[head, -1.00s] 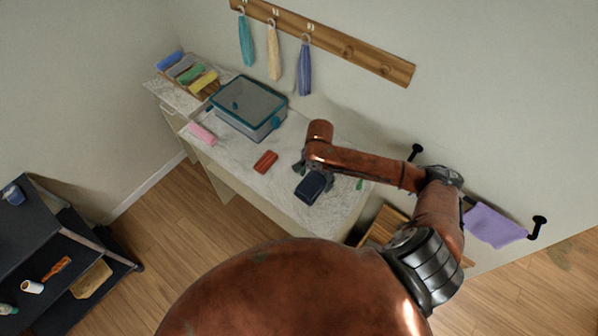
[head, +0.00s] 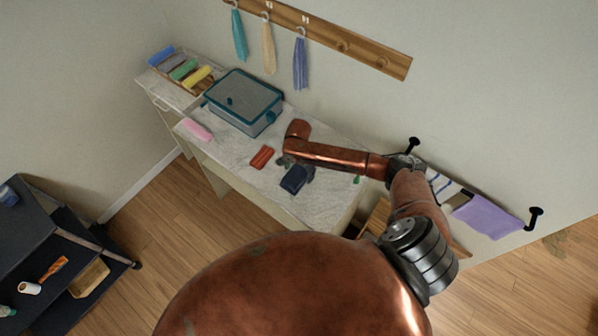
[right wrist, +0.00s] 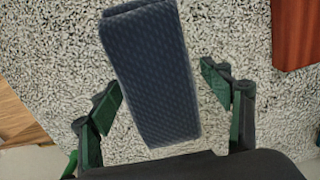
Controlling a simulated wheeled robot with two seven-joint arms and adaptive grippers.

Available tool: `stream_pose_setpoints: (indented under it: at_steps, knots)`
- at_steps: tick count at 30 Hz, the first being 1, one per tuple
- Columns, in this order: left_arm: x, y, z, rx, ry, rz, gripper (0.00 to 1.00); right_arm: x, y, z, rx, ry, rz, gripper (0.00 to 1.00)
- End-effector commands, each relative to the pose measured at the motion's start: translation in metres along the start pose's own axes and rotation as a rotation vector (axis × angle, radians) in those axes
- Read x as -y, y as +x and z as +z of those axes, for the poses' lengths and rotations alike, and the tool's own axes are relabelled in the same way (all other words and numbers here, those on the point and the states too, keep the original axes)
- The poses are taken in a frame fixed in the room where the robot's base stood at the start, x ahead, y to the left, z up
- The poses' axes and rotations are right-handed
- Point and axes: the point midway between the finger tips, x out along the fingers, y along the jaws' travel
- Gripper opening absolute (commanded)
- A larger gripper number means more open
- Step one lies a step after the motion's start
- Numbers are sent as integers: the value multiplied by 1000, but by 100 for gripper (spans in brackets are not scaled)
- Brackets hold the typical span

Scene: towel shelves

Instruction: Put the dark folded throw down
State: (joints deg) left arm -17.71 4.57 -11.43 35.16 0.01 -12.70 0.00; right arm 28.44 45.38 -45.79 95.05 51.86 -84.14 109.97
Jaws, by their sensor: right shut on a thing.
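The dark folded throw (head: 295,180) is a navy block at the front part of the pale speckled counter (head: 326,190). It fills the middle of the right wrist view (right wrist: 152,75). Whether the throw's underside touches the counter cannot be told. My left gripper is not in view.
A red folded cloth (head: 262,157) lies just left of the throw. A lilac towel (head: 487,216) hangs on a wall rail at right.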

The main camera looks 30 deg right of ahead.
Motion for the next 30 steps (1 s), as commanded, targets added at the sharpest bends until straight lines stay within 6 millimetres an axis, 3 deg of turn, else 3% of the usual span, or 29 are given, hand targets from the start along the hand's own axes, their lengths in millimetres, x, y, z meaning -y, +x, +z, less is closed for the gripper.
stream_pose_setpoints:
  at_steps: [5,6,13,23,30]
  knots:
    - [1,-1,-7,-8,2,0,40,0,0,0,0,0,-1,38]
    - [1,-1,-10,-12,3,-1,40,0,2,0,1,0,0,73]
    - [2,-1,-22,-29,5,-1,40,0,2,0,0,0,0,88]
    - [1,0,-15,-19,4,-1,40,0,0,0,-1,0,-1,89]
    - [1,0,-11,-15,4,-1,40,1,-33,0,0,-1,-4,89]
